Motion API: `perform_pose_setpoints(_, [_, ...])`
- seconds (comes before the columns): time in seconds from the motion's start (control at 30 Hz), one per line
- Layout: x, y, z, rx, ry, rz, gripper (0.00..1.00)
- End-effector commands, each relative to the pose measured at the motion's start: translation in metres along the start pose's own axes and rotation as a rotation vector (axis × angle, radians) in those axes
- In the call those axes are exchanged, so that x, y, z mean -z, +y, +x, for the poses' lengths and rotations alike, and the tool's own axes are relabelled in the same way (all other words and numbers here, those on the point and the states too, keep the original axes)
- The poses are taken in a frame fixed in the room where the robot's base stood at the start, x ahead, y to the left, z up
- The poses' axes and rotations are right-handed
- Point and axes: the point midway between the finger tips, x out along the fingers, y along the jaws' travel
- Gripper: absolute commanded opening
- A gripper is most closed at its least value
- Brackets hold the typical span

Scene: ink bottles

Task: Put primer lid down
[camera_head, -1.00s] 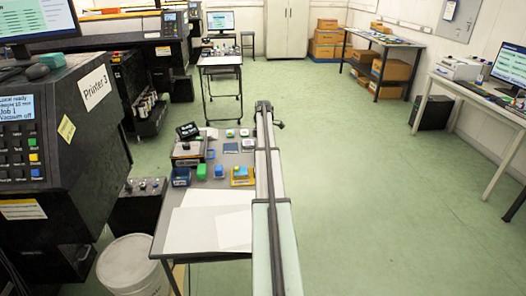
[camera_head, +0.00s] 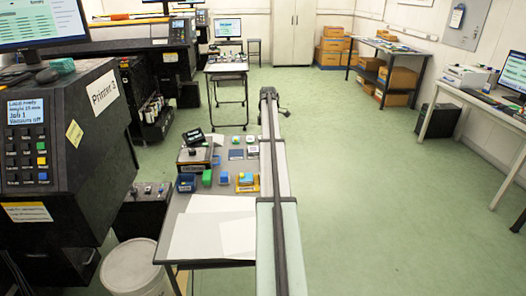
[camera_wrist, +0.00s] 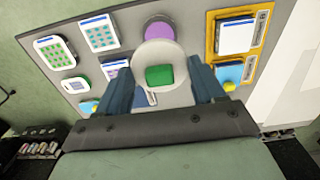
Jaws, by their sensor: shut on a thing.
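In the wrist view, my gripper (camera_wrist: 162,92) has its two dark blue fingers on either side of a pale round lid (camera_wrist: 143,58), which I take for the primer lid. A green square patch shows at the lid's middle; I cannot tell whether it belongs to the lid or lies beyond it. A purple round piece (camera_wrist: 158,30) shows just past the lid, over the grey worktop (camera_wrist: 190,20). Whether the lid touches anything below cannot be seen. In the head view my gripper and the lid are not distinguishable; my arm runs along the worktop's right side.
In the wrist view, a yellow tray (camera_wrist: 212,42) lies right of the lid and several pale pads, one with green dots (camera_wrist: 63,52), lie left. In the head view, white sheets (camera_head: 205,236) cover the table's front. A white bucket (camera_head: 132,268) stands front left. Open floor lies right.

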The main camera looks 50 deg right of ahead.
Motion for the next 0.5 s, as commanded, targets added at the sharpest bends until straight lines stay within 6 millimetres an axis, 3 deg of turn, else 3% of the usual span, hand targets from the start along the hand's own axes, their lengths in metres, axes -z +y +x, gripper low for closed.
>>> perform_pose_setpoints(0.3, [0.065,-0.001,0.016,0.002,0.000,-0.003,0.40])
perform_pose_setpoints(0.5, [0.081,-0.001,0.036,0.001,-0.001,0.000,0.40])
